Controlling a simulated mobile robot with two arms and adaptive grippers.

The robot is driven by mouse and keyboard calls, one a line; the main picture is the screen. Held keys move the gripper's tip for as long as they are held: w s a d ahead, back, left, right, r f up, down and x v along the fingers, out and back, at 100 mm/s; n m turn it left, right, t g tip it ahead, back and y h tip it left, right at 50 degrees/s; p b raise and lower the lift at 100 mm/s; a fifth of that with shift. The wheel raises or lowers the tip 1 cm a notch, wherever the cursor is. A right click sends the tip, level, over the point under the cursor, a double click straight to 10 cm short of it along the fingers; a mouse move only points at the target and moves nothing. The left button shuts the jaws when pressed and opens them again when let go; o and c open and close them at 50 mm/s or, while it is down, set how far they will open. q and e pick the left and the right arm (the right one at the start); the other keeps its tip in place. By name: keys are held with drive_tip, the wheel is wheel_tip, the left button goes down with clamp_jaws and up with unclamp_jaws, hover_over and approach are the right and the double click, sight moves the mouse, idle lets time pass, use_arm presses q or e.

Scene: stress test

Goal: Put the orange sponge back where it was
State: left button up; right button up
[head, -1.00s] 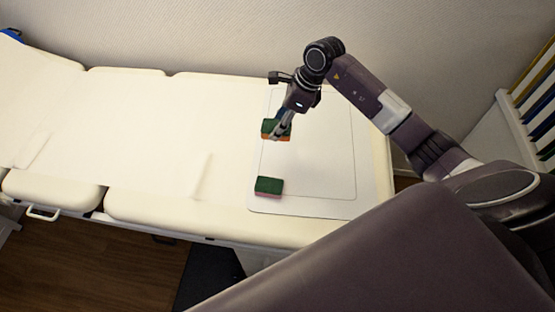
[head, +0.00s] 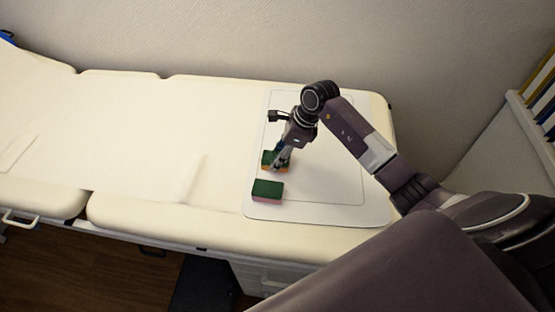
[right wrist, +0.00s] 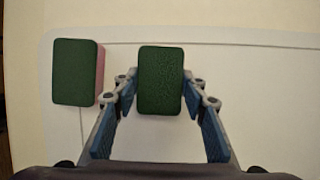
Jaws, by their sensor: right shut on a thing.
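The orange sponge (head: 267,158) has a green top and a thin orange underside in the head view. My right gripper (head: 279,164) is shut on it, with a finger at each side. In the right wrist view the held sponge (right wrist: 160,80) shows its green face between the fingers. Whether it touches the white mat (head: 325,190) or hangs just above it, I cannot tell. A second sponge (head: 267,190), green on top and pink below, lies nearer the front, apart from the held one. It also shows at the left in the right wrist view (right wrist: 73,72). My left gripper is out of view.
The mat, with a thin outline, lies on the right end of a long cream padded couch (head: 130,120). The couch is mostly bare to the left. A wall (head: 240,45) runs behind it. A rack with coloured strips (head: 540,105) stands at the far right.

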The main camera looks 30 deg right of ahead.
drive_tip(key=shift+r, duration=0.1)
drive_tip(key=o, duration=1)
drive_tip(key=shift+r, duration=0.1)
drive_tip(key=shift+d+r, duration=0.2)
drive_tip(key=shift+r, duration=0.1)
drive_tip(key=v, duration=1.1)
drive_tip(key=shift+s+r+b, duration=0.1)
drive_tip(key=shift+r+b, duration=0.05)
drive_tip(key=shift+b, duration=0.25)
